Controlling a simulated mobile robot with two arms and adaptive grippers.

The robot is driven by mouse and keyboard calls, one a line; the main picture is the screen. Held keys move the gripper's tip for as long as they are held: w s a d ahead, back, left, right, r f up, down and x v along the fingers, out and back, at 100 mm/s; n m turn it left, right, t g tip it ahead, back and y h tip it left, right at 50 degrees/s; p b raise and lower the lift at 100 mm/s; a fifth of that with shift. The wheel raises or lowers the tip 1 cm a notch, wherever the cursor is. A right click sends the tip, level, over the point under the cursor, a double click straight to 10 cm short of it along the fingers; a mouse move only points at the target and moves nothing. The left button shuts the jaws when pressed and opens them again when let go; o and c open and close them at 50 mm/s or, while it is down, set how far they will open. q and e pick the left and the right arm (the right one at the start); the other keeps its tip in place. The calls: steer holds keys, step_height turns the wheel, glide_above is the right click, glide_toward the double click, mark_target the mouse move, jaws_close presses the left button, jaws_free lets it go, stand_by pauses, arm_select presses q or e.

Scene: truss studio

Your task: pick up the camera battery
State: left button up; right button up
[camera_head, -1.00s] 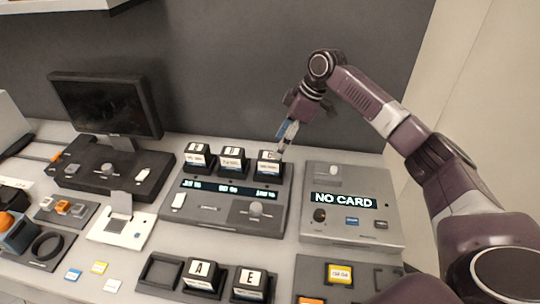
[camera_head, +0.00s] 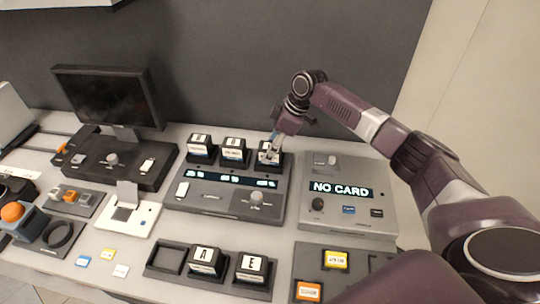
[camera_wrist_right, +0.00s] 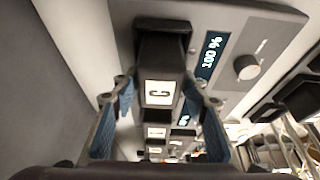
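Several black camera batteries with white lettered labels are in view. Three stand in a row in the back of the grey charger (camera_head: 222,201). The rightmost, marked C (camera_wrist_right: 159,93), stands in its slot and is partly covered by my right gripper in the head view. My right gripper (camera_head: 271,150) is over it, pointing down. In the right wrist view its two blue-padded fingers (camera_wrist_right: 160,90) are spread on either side of battery C, with gaps showing. Batteries A (camera_head: 206,258) and E (camera_head: 252,266) stand in the front tray. My left gripper is not in view.
The charger's display by battery C (camera_wrist_right: 210,53) reads 100 %. A grey card reader (camera_head: 343,213) showing NO CARD stands right of the charger. A monitor (camera_head: 108,97) stands at the back left. Small cards (camera_head: 108,254) lie at the front left. A dark wall is behind.

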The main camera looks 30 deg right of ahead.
jaws_close()
steer(key=shift+w+r, duration=0.1)
